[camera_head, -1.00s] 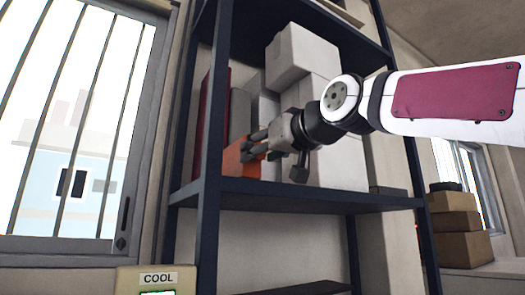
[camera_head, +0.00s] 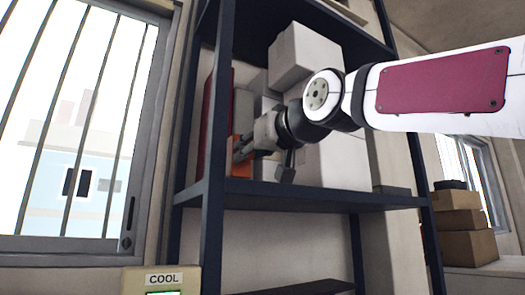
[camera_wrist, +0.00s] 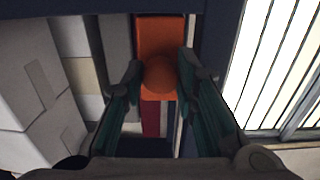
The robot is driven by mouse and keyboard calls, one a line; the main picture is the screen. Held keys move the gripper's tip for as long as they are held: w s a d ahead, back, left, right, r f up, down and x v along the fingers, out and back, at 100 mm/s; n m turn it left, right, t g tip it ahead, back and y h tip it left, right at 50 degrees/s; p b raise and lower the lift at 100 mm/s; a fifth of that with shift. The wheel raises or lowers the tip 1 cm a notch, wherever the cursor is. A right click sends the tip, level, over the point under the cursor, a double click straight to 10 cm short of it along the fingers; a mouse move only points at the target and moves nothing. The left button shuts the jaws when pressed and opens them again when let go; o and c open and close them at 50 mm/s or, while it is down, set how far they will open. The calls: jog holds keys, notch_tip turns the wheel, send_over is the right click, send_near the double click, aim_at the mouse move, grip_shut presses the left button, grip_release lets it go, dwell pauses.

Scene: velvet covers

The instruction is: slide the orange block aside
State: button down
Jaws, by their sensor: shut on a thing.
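The orange block (camera_head: 236,146) stands on the shelf at its left end, partly hidden behind the front post and my gripper (camera_head: 243,152). In the wrist view the orange block (camera_wrist: 160,35) is a box with a rounded orange knob (camera_wrist: 159,74) on its near side. The fingers of my gripper (camera_wrist: 162,70) are on both sides of the knob, shut on the block.
A dark shelf board (camera_head: 300,195) and a dark front post (camera_head: 211,140) frame the space. White boxes (camera_head: 305,55) stand to the right. A dark red panel (camera_head: 226,95) is close to the block. A barred window (camera_head: 75,130) is at left.

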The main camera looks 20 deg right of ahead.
jog(key=shift+s+a, duration=0.1)
jog(key=shift+a, duration=0.25)
jog(key=c, duration=1.3)
grip_release()
jog(key=s, duration=0.4)
jog(key=s+d, duration=0.1)
jog(key=s, duration=0.3)
jog(key=s+d, duration=0.1)
jog(key=s, duration=0.2)
jog(key=shift+s+d, duration=0.15)
jog(key=shift+s, duration=0.25)
